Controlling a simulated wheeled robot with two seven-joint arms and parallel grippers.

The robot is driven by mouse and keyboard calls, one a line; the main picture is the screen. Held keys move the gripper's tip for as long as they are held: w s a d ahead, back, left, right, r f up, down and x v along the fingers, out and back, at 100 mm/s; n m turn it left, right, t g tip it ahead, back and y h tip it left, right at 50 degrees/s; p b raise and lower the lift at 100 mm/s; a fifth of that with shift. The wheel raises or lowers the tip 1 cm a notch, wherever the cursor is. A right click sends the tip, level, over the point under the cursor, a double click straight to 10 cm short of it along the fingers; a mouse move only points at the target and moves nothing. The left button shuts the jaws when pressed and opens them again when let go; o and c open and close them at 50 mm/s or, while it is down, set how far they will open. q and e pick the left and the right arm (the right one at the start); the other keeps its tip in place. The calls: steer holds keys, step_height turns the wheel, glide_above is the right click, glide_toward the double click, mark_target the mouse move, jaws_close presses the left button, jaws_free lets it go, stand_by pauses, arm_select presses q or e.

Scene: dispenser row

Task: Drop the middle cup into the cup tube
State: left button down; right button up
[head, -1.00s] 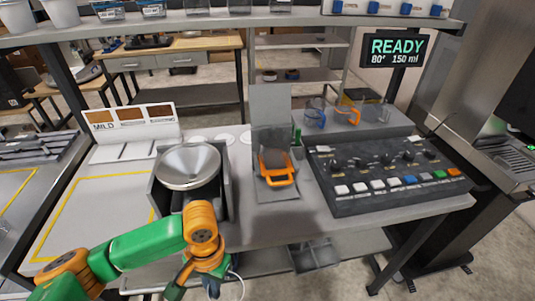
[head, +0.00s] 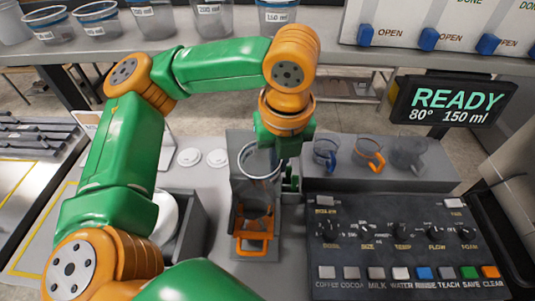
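My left gripper (head: 284,150) hangs over the narrow grey bay in the middle of the bench. Its fingertips are mostly hidden, but it appears shut on a clear cup (head: 259,162) with a pale rim, which is upright and in the air. Below the cup, an orange-handled container (head: 254,243) sits in the bay. I cannot clearly make out a cup tube. On the raised ledge at right stand a blue-handled cup (head: 326,153), an orange-handled cup (head: 370,156) and a dark grey cup (head: 408,154). My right gripper is not in view.
Several labelled clear cups (head: 153,18) stand on the upper shelf. A black control panel (head: 398,260) with knobs and buttons is at right, under a READY display (head: 452,104). A bowl-like funnel (head: 165,222) is partly hidden behind my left arm.

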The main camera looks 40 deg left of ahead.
mark_target(273, 182)
arm_select(q)
steer(key=shift+s+f, duration=0.55)
steer(key=shift+f, duration=0.2)
steer(key=f+b, duration=0.1)
steer(key=s+f+b, duration=0.1)
steer(key=shift+f+b, duration=0.35)
steer(key=shift+b, duration=0.05)
steer(key=shift+w+f, duration=0.1)
steer(key=shift+f, duration=0.15)
steer(key=shift+w+f, duration=0.1)
steer(key=shift+w, duration=0.4)
steer(key=c, duration=1)
jaws_free()
steer(key=shift+s, duration=0.3)
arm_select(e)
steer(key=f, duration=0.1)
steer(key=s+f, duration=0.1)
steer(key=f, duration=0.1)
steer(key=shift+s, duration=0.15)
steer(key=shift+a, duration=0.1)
